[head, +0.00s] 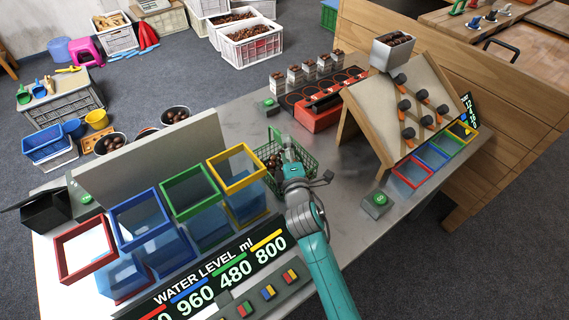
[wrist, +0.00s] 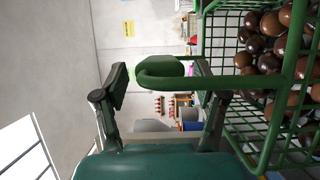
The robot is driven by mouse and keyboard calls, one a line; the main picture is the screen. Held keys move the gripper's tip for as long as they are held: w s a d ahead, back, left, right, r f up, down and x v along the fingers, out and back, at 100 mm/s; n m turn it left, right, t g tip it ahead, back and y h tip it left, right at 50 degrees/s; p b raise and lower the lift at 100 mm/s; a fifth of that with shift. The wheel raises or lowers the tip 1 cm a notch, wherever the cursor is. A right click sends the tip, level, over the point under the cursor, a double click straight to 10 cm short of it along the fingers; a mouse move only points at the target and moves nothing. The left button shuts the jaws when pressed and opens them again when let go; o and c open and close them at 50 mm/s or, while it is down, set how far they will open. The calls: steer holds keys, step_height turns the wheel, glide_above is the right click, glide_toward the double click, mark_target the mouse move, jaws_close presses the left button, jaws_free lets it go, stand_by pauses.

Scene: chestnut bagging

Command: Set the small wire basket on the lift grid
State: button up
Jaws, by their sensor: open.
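The small green wire basket (head: 308,165) holds dark brown chestnuts and stands on the grey table, just right of the yellow-rimmed tank. It also fills the right side of the wrist view (wrist: 246,86). My gripper (head: 291,158) is over the basket's near side and hides part of it. In the wrist view my gripper (wrist: 160,76) has its fingers apart, with the basket's green loop handle (wrist: 155,82) between them. The fingers do not look closed on it. I cannot make out for certain which surface is the lift grid.
Tanks with red (head: 84,250), blue (head: 141,216), green (head: 190,191) and yellow (head: 237,170) rims stand left of the basket, behind a water-level board (head: 215,278). A red machine (head: 318,113) and a wooden peg ramp (head: 408,105) stand behind and right. Some table right of the basket is clear.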

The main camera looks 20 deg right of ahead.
steer(key=shift+w+d, duration=0.15)
steer(key=shift+w, duration=0.6)
steer(key=shift+w+d, duration=0.1)
steer(key=shift+w, duration=0.65)
jaws_close()
